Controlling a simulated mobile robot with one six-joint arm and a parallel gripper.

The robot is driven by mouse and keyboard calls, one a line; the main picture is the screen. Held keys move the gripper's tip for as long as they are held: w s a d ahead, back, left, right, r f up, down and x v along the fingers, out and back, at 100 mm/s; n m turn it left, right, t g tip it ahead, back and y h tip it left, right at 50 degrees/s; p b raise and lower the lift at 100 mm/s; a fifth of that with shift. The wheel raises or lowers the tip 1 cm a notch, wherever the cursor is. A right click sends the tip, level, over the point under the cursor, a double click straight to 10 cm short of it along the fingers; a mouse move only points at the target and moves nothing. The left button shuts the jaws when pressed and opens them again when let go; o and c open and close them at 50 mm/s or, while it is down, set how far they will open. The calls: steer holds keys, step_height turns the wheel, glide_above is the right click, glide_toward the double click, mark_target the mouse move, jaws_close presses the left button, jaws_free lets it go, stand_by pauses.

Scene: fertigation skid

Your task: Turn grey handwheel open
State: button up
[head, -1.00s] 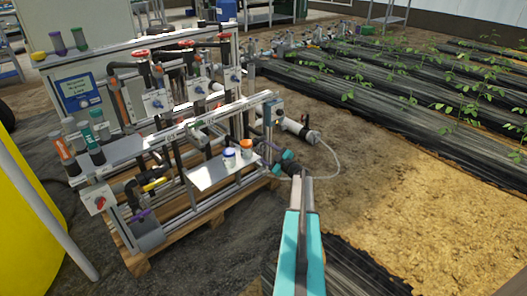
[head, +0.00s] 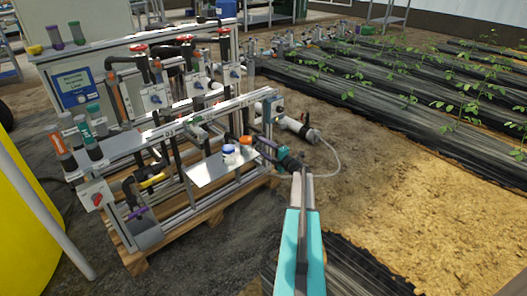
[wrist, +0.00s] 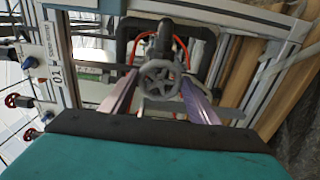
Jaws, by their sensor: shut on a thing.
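The grey handwheel (wrist: 160,80) is a small spoked wheel in the upper middle of the wrist view. It faces the camera, with a dark valve body and a red loop behind it. My gripper (wrist: 159,84) has one finger on each side of the wheel and is shut on its rim. In the head view my gripper (head: 279,153) is at the right end of the pipe skid. There the wheel is hidden or too small to make out.
The skid (head: 190,125) carries pipes, red handwheels (head: 138,49) and blue-knobbed valves. A small shelf (head: 210,172) with a blue-and-white cup (head: 230,153) is left of my gripper. Bare soil (head: 400,180) lies to the right.

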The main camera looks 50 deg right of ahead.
steer(key=n+b, duration=0.1)
steer(key=n, duration=0.2)
steer(key=shift+n+b, duration=0.3)
stand_by(0.4)
steer(key=o, duration=1.1)
steer(key=s+p, duration=0.1)
steer(key=s, duration=0.3)
steer(key=s+p, duration=0.1)
steer(key=s, duration=0.4)
steer(key=s+a+p, duration=0.1)
steer(key=s, duration=0.3)
steer(key=shift+s+p, duration=0.3)
steer(key=shift+s, duration=0.05)
steer(key=shift+s, duration=0.1)
